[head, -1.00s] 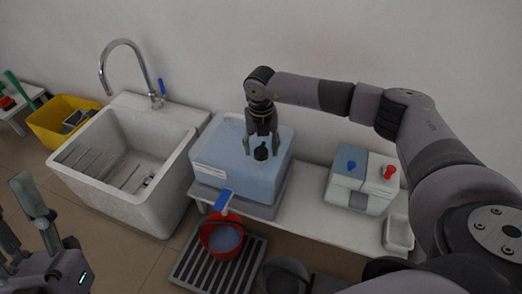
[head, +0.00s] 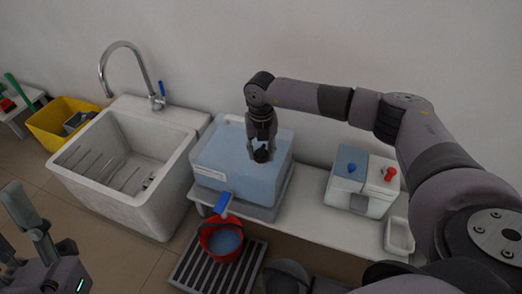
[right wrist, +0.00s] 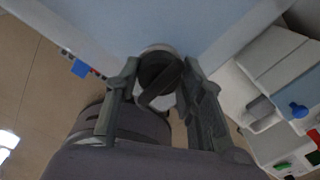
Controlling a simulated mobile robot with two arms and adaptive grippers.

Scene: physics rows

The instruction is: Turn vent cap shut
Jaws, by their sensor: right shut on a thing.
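The vent cap (head: 262,155) is a dark round knob on top of the blue water container (head: 222,158). In the right wrist view the cap (right wrist: 158,72) shows a raised bar and sits between my fingers. My right gripper (head: 262,148) comes down from above and is shut on the cap. It also shows in the right wrist view (right wrist: 160,85). My left gripper (head: 38,225) is at the lower left of the head view, its fingers apart, away from the container, with nothing seen between them.
The container stands on a white bench (head: 310,216). A blue tap (head: 222,202) is at its front above a red bucket (head: 222,240) on a slatted grate (head: 188,270). A white sink (head: 128,195) is left; a box with blue and red knobs (head: 358,190) is right.

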